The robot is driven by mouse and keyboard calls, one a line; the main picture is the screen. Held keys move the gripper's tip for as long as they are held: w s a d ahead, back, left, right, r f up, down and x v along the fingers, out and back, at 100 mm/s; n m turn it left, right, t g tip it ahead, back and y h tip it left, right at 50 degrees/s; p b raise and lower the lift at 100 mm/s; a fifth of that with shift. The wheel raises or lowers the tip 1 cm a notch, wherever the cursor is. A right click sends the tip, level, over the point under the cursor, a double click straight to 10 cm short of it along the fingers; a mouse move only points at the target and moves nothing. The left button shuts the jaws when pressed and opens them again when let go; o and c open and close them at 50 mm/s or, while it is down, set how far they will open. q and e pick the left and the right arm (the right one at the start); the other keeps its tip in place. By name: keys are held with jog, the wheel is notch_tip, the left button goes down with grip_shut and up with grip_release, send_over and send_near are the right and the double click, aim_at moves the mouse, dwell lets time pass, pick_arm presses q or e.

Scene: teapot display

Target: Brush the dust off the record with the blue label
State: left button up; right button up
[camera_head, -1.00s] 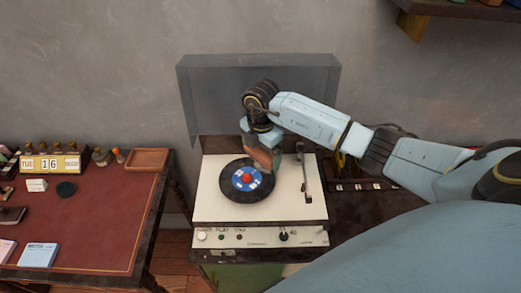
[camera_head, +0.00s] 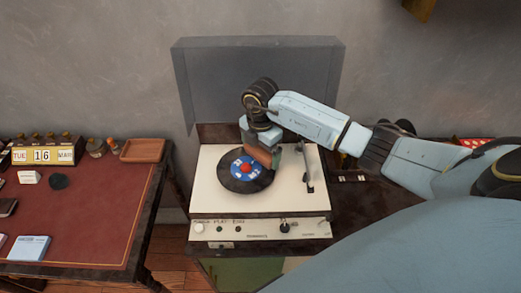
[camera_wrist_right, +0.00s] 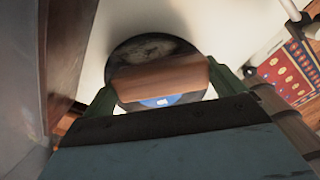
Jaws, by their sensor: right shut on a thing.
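The record with the blue label (camera_head: 231,184) lies flat on the cream turntable. Its label is blue with white marks and a red centre. My right gripper (camera_head: 266,150) is above the record's far right edge, shut on a wooden brush (camera_head: 262,157). In the right wrist view the brush (camera_wrist_right: 160,78) sits crosswise between the green fingers (camera_wrist_right: 160,88) and covers part of the record (camera_wrist_right: 140,45). A greyish, dusty-looking patch shows on the black surface. The brush's underside is hidden, so I cannot tell whether it touches the record. My left gripper is out of view.
The turntable's tonearm (camera_head: 308,168) is right of the record. A raised clear grey lid (camera_head: 250,75) stands behind. Knobs line the front panel (camera_head: 260,229). On the left, a red-topped desk (camera_head: 100,220) holds a calendar (camera_head: 42,156), a wooden tray (camera_head: 143,150) and small items.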

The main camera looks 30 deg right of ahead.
jog(key=shift+f+b, duration=0.65)
jog(key=shift+f, duration=0.35)
